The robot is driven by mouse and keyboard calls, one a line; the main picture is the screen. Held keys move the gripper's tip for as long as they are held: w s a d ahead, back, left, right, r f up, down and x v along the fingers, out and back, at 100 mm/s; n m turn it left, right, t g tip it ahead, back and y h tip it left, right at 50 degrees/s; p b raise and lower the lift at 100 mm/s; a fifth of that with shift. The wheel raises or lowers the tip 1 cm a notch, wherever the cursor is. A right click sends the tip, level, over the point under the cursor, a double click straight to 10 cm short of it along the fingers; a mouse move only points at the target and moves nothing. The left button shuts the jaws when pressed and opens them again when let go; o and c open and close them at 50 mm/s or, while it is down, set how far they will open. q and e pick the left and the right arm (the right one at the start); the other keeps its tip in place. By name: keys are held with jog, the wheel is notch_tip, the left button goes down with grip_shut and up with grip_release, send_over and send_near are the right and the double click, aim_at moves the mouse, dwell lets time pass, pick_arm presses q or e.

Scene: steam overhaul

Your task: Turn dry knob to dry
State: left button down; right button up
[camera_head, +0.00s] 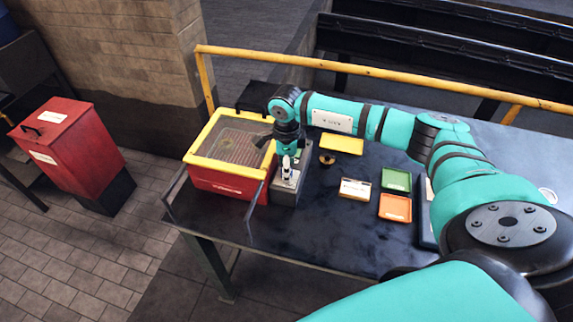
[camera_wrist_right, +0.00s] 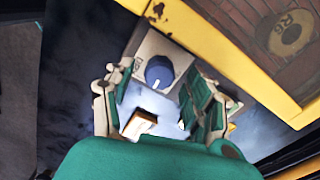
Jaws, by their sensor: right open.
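The dry knob (camera_wrist_right: 160,72) is a round dark blue knob with a white pointer line, on a light grey control box (camera_wrist_right: 152,47) in the right wrist view. In the head view the grey box (camera_head: 284,193) stands at the right side of a red cabinet. My right gripper (camera_wrist_right: 157,88) is open, with its fingers on either side of the knob; whether they touch it I cannot tell. In the head view my right gripper (camera_head: 287,162) points down over the box and hides part of its top. My left gripper is not in view.
The red cabinet (camera_head: 228,185) has a yellow-framed clear lid (camera_head: 196,150). On the dark table (camera_head: 325,235) lie a yellow tray (camera_head: 342,144), a green tray (camera_head: 396,180), an orange tray (camera_head: 395,208) and a small card (camera_head: 355,189). A yellow rail (camera_head: 380,72) runs behind.

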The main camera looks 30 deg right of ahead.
jog(key=shift+f, duration=0.45)
jog(key=shift+c, duration=0.2)
grip_shut()
jog(key=shift+m+b, duration=0.35)
jog(key=shift+m, duration=0.35)
jog(key=shift+o, duration=0.2)
grip_release()
